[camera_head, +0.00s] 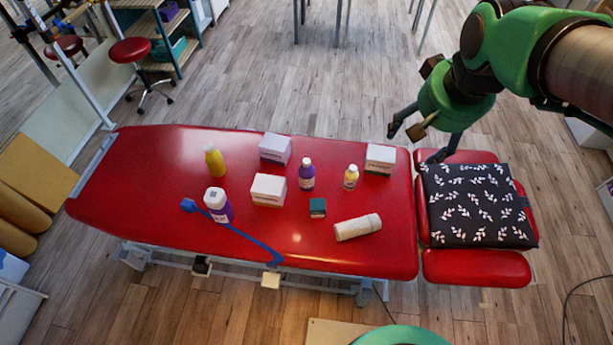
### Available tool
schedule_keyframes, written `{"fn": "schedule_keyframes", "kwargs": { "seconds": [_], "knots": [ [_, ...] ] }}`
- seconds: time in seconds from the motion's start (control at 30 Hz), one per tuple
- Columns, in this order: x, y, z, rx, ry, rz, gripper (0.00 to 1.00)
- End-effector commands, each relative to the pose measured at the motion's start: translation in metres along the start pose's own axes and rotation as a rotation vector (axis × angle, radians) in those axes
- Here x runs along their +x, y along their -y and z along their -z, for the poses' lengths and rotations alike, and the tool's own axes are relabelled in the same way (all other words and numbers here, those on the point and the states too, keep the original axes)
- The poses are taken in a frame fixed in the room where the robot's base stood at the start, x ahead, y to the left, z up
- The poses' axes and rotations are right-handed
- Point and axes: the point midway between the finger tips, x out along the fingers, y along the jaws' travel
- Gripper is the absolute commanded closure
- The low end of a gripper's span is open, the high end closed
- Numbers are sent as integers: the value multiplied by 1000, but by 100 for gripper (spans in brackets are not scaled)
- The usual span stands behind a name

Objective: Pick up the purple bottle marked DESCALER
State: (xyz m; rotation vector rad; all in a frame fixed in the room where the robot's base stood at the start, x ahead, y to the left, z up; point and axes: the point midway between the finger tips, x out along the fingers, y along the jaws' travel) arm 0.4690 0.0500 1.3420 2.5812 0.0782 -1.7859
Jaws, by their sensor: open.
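Two purple bottles stand upright on the red treatment table (340,255). The other purple bottle (219,208) is wider, with a white cap, further left. The print on both labels is too small to read, so I cannot tell which is marked DESCALER. My gripper (412,145) is open and empty, its dark fingers apart above the table's right part, to the right of both bottles.
White boxes (269,190), (275,149) and (380,159) stand near the bottles. A patterned cushion (470,205) lies at right.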

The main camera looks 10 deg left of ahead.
Motion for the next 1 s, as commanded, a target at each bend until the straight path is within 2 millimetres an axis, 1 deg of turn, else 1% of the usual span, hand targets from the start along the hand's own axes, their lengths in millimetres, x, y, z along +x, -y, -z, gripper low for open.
{"fn": "schedule_keyframes", "kwargs": {
  "seconds": [0.03,0.2,0.37,0.5,0.57,0.77,0.97,1.0],
  "knots": [
    [10,6,11,-5,16,3,26],
    [41,25,44,-13,54,9,26],
    [75,46,71,-22,91,14,26],
    [109,65,92,-30,122,17,26],
    [124,74,100,-34,135,18,26],
    [178,105,121,-46,180,18,26],
    [239,137,134,-59,224,16,26],
    [252,144,135,-61,233,16,26]
  ]
}}
